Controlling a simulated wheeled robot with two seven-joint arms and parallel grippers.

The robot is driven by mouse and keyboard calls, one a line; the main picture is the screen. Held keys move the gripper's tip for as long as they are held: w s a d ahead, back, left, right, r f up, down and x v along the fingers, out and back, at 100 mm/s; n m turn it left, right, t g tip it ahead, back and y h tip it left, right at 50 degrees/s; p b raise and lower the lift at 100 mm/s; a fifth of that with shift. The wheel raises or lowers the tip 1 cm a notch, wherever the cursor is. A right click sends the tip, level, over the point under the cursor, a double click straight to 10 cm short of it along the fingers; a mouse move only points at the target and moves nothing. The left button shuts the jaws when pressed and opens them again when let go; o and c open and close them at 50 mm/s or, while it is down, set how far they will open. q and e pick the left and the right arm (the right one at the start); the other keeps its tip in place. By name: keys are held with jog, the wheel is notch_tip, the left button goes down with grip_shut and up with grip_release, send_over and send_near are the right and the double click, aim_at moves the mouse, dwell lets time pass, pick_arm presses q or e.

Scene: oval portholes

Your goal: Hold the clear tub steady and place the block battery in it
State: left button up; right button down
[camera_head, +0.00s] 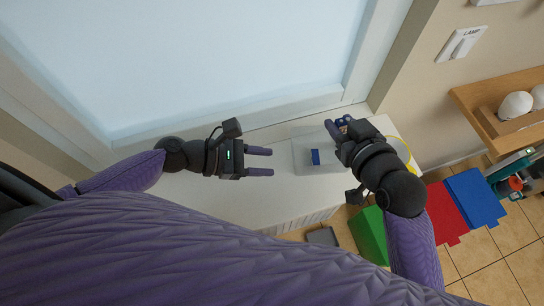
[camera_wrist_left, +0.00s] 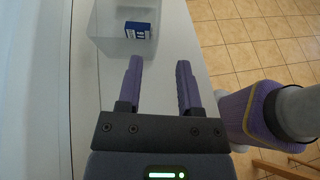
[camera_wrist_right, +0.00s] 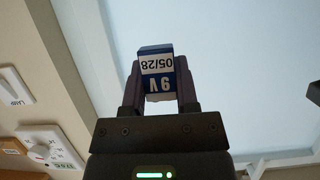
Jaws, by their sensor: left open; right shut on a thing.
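The clear tub (camera_head: 300,168) stands on the white surface in the head view; its near part also shows in the left wrist view (camera_wrist_left: 105,42). A blue-and-white block (camera_head: 315,157) is inside the tub, and it shows in the left wrist view (camera_wrist_left: 138,30). My left gripper (camera_head: 272,162) is open and empty, left of the tub and apart from it. My right gripper (camera_head: 337,125) is shut on the block battery (camera_wrist_right: 157,72), marked "9V", at the tub's right side in the head view. The arm hides part of the tub's right side.
The white surface (camera_head: 205,190) is clear around my left gripper. A pale window pane (camera_head: 200,60) rises behind. A yellow rounded thing (camera_head: 407,146) lies partly hidden behind my right wrist. Green, red (camera_head: 446,212) and blue (camera_head: 474,197) things are at lower right, beyond the surface's edge.

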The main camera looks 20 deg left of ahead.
aim_at(314, 166)
pick_arm(q)
jog(key=x, duration=1.2)
jog(key=shift+f, duration=0.1)
grip_shut()
